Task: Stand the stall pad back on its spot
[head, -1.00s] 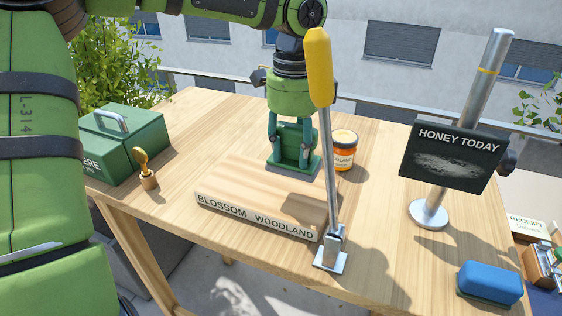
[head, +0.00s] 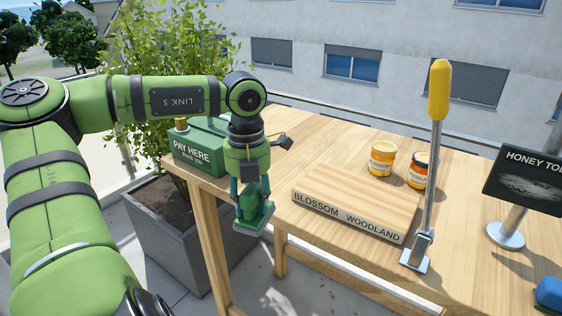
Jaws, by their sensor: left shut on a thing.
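My left gripper (head: 252,212) hangs fingers down just off the table's left front edge, in front of the green cash box. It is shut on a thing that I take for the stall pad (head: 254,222). Only a flat grey-green lower edge of it shows clearly, and the fingers hide most of it. The pad's spot cannot be told from this view. My right gripper is not in view.
The wooden table holds the green "PAY HERE" box (head: 197,151), a "BLOSSOM WOODLAND" block (head: 346,213), a yellow jar (head: 382,160), an orange jar (head: 418,171), a yellow-handled lever (head: 438,92) and a "HONEY TODAY" sign (head: 525,178). A planter (head: 178,245) stands left.

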